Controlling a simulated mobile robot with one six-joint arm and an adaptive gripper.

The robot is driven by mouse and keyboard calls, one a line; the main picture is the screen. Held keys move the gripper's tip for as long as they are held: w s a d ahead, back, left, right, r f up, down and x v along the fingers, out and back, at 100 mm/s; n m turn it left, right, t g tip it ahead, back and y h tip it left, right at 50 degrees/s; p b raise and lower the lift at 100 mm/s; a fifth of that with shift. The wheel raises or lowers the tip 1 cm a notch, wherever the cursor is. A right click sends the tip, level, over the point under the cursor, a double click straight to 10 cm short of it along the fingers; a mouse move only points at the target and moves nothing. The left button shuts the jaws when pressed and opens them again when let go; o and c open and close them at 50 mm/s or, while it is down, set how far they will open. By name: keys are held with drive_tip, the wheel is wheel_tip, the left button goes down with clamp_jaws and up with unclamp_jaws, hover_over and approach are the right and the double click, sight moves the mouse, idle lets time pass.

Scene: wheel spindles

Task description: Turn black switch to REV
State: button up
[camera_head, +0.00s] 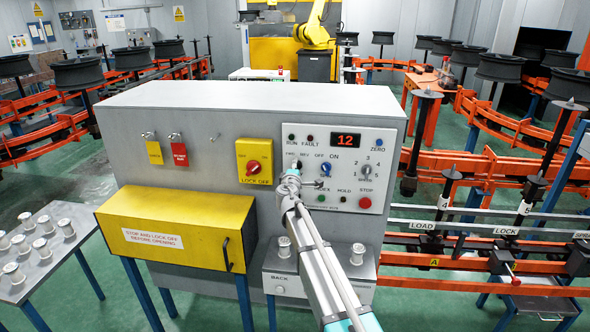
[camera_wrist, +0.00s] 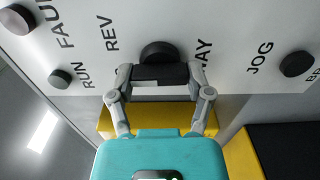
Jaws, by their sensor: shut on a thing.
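The black switch (camera_wrist: 160,50) is on the pale control panel (camera_head: 338,195). In the wrist view its round base shows above a black bar-shaped grip, with the printed word REV to its upper left. My gripper (camera_wrist: 160,76) has one finger on each side of this grip and is shut on it. In the head view my gripper (camera_head: 291,178) is at the left part of the panel, below the FWD and REV print, and mostly covers the switch. I cannot tell which mark the switch points to.
A blue OFF/ON switch (camera_head: 325,169) sits close to the right of my gripper. A speed dial (camera_head: 365,171) and red STOP button (camera_head: 365,203) are farther right. A red lock-off switch (camera_head: 253,167) on a yellow plate is left. A yellow box (camera_head: 180,210) juts out below left.

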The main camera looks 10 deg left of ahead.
drive_tip(key=m, duration=0.5)
drive_tip(key=shift+m, duration=0.3)
idle(0.4)
drive_tip(key=o, duration=1.1)
drive_tip(key=shift+o, duration=0.2)
drive_tip(key=shift+s, duration=0.15)
drive_tip(key=s, duration=1.1)
drive_tip(key=shift+s+a, duration=0.2)
drive_tip(key=shift+s, duration=0.15)
